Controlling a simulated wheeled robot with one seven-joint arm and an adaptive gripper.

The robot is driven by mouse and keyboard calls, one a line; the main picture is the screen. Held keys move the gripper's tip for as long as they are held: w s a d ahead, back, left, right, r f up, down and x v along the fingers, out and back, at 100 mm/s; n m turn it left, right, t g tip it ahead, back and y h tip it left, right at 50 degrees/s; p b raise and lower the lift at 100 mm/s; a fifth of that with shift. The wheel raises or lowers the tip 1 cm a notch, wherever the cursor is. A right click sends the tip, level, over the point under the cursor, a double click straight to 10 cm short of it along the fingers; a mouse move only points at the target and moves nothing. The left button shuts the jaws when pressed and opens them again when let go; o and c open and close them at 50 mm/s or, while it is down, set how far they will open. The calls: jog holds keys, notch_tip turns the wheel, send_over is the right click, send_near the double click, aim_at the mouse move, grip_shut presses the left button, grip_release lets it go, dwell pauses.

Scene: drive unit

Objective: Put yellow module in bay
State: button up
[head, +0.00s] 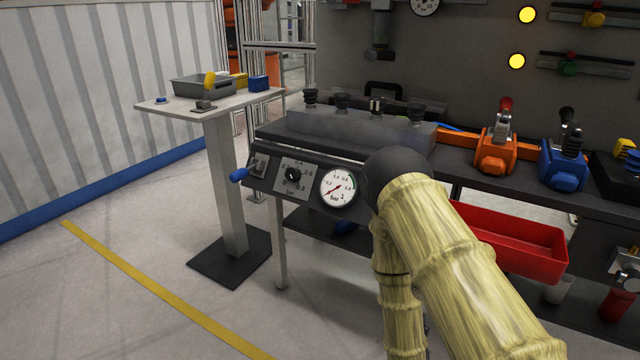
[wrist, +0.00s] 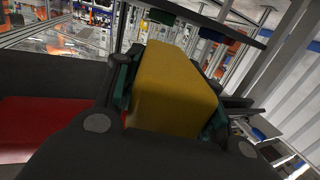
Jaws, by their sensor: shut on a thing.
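The yellow module (wrist: 175,90) is a yellow block held between the teal-padded fingers of my gripper (wrist: 172,92) in the wrist view. My gripper is shut on its sides, and the block fills the gap between the fingers. In the head view my gripper and the held module are hidden, while my arm covers the middle right. I cannot tell which part of the scene is the bay.
A pedestal table (head: 222,108) at left holds a grey tray (head: 203,87) and a blue block (head: 259,83). A red bin (head: 515,240) sits below the bench, near orange (head: 495,150) and blue (head: 563,165) devices. A pressure gauge (head: 338,187) is on the bench front. Floor at left is clear.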

jog(key=w+a+r+n+y+p, duration=0.1)
jog(key=w+a+r+n+y, duration=0.3)
jog(key=w+a, duration=0.35)
jog(key=s+r+p, duration=0.3)
jog(key=r+p, duration=1)
jog(key=r, duration=0.2)
jog(key=s+r+m+p, duration=0.1)
jog(key=s+r+p, duration=0.1)
jog(key=r+p, duration=1.2)
jog(key=shift+s+d+r+t, duration=0.3)
jog(key=shift+s+r, duration=0.1)
jog(key=shift+r, duration=0.45)
